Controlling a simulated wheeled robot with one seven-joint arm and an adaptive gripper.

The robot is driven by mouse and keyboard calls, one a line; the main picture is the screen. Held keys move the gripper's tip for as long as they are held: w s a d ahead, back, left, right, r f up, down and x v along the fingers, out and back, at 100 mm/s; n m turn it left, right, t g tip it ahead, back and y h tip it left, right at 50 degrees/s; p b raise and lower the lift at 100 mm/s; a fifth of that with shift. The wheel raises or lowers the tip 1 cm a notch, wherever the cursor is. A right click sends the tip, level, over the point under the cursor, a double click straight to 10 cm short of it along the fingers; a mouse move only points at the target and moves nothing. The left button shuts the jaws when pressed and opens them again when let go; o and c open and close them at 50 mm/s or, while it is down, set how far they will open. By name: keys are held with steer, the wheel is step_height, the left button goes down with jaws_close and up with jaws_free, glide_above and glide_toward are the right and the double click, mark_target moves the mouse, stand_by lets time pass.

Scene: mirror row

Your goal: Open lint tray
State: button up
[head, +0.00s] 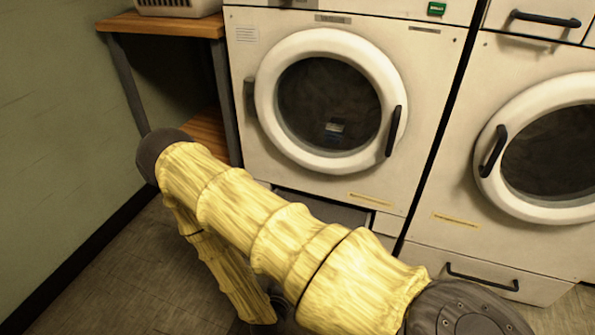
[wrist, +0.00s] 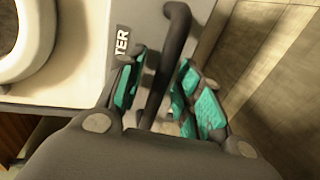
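The lint tray's black bar handle (wrist: 163,75) runs between the teal finger pads of my gripper (wrist: 165,88) in the wrist view.
The left machine's round door (head: 268,105) is shut. The right machine has a similar round door (head: 486,185) and a low drawer with a black handle (head: 482,277). A wooden shelf (head: 165,25) stands by the green wall at left. Bare floor (head: 135,275) lies at lower left.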

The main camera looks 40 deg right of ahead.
steer(key=v, duration=1.2)
steer(key=shift+f, duration=0.1)
stand_by(0.4)
step_height(320, 180, down, 9)
steer(key=s+a+m+g+y, duration=0.1)
steer(key=s+m+g+y, duration=0.2)
steer(key=y, duration=0.5)
steer(key=s+a+m+g+y, duration=0.3)
steer(key=s+a+g+y, duration=0.15)
steer(key=s, duration=0.25)
step_height(320, 180, up, 38)
steer(key=s+y+p, duration=0.1)
steer(key=p, duration=3.6)
steer(key=shift+s+a+p, duration=0.25)
steer(key=shift+a+p, duration=0.15)
steer(key=shift+a, duration=0.05)
